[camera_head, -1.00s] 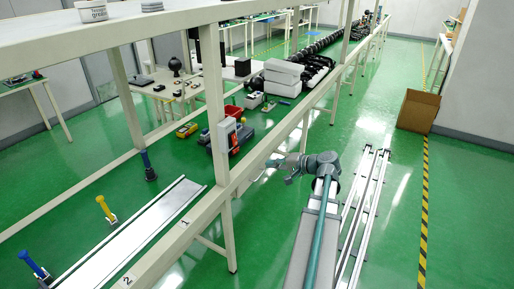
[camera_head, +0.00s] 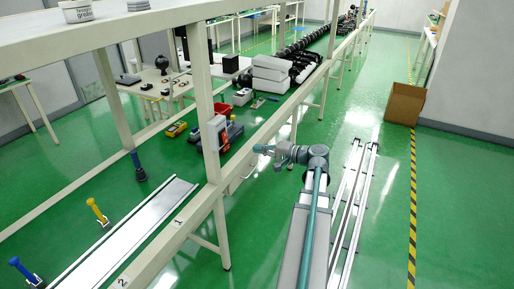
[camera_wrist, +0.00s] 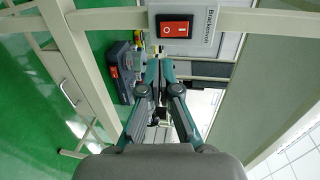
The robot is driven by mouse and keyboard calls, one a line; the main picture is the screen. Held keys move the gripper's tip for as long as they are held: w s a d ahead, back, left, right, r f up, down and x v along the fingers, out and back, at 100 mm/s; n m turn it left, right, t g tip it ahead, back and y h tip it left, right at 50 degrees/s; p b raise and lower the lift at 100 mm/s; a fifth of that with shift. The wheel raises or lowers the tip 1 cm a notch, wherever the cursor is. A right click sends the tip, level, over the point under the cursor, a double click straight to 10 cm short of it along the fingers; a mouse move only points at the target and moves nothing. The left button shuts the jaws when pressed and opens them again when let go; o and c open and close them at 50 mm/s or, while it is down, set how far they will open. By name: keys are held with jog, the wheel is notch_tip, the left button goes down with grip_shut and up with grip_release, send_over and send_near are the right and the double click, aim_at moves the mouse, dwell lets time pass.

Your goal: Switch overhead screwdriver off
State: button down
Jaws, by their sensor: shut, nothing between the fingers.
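A red rocker switch (camera_wrist: 174,29) sits on a white plate fixed to a beige frame bar, at the top of the wrist view. The plate carries a printed label beside the switch, partly legible. In the head view a small box (camera_head: 218,131) with red on it is mounted on the frame post. My gripper (camera_head: 258,149) is to the right of that post and apart from it. In the wrist view my gripper (camera_wrist: 159,68) has its fingers together, empty, below the switch and not touching it. I cannot identify an overhead screwdriver with certainty.
The beige bench frame (camera_head: 205,110) runs alongside my arm. Cases and boxes (camera_head: 272,75) sit farther along.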

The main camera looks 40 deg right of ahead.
jog(key=p, duration=0.4)
send_near(223, 143)
jog(key=x, duration=0.5)
jog(key=shift+w+f, duration=0.2)
jog(key=shift+w, duration=0.15)
jog(key=shift+f, duration=0.15)
jog(key=t+b, duration=0.1)
jog(key=b, duration=0.2)
jog(key=shift+w, duration=0.35)
jog(key=shift+s, duration=0.1)
jog(key=s+d+f+b, duration=0.1)
jog(key=s+d+b, duration=0.1)
jog(key=s, duration=0.4)
jog(key=s+d+f+b, duration=0.1)
jog(key=s+d+b, duration=0.1)
jog(key=s, duration=0.5)
jog(key=shift+f+y+b, duration=0.15)
jog(key=shift+y+b, duration=0.15)
jog(key=shift+b, duration=0.3)
